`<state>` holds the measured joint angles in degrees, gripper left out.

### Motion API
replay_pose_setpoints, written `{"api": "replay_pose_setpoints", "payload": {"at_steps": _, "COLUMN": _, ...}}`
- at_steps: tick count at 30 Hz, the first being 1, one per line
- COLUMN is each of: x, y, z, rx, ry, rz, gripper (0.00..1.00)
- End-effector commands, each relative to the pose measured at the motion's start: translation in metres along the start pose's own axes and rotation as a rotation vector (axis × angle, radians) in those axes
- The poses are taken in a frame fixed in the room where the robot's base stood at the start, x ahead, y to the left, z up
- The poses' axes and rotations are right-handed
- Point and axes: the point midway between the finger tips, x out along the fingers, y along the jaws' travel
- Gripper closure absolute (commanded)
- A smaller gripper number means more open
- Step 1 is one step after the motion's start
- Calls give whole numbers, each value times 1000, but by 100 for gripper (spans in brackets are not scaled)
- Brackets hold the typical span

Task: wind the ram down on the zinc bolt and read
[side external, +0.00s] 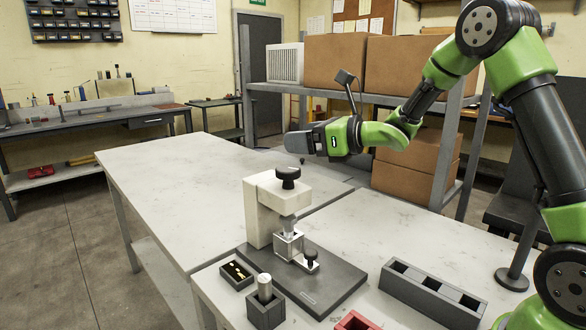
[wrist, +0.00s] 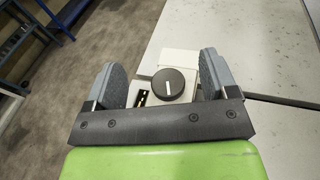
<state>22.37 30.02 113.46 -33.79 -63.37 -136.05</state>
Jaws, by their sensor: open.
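The press (side external: 262,212) is a cream frame standing on a dark grey base plate (side external: 335,285). A black round knob (side external: 288,174) tops its ram (side external: 289,222). Below the ram is a bright metal block (side external: 287,246), with a small black-knobbed part (side external: 310,258) beside it. I cannot make out a zinc bolt there. My gripper (side external: 302,142) is above the press, apart from the knob. In the wrist view the knob (wrist: 174,85), with a white line on top, appears between the open fingers of my empty gripper (wrist: 162,72).
Left of the base plate is a black tray (side external: 237,286) with small brass-coloured pieces. A grey block (side external: 266,316) holds an upright pale cylinder (side external: 264,287). A grey compartment tray (side external: 432,293) lies right, a red tray (side external: 356,322) in front. The left bench top (side external: 190,185) is clear.

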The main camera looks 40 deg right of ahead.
Motion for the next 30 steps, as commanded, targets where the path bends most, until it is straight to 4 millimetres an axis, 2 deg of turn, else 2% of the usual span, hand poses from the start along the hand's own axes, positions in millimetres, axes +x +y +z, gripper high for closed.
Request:
{"api": "replay_pose_setpoints", "payload": {"at_steps": 1, "x": 0, "y": -10, "z": -1, "rx": -24, "ry": -5, "rz": 64, "gripper": 21}}
{"api": "replay_pose_setpoints", "payload": {"at_steps": 6, "x": -14, "y": -26, "z": -18, "rx": -82, "ry": 76, "rz": 291, "gripper": 21}}
{"api": "replay_pose_setpoints", "payload": {"at_steps": 11, "x": -30, "y": -37, "z": -38, "rx": -101, "ry": 180, "rz": 400, "gripper": 21}}
{"api": "replay_pose_setpoints", "payload": {"at_steps": 14, "x": -33, "y": -39, "z": -44, "rx": -102, "ry": 212, "rz": 426, "gripper": 21}}
{"api": "replay_pose_setpoints", "payload": {"at_steps": 17, "x": -26, "y": -36, "z": -47, "rx": -102, "ry": 219, "rz": 434, "gripper": 21}}
{"api": "replay_pose_setpoints", "payload": {"at_steps": 30, "x": 41, "y": -5, "z": -64, "rx": -103, "ry": 217, "rz": 433, "gripper": 21}}
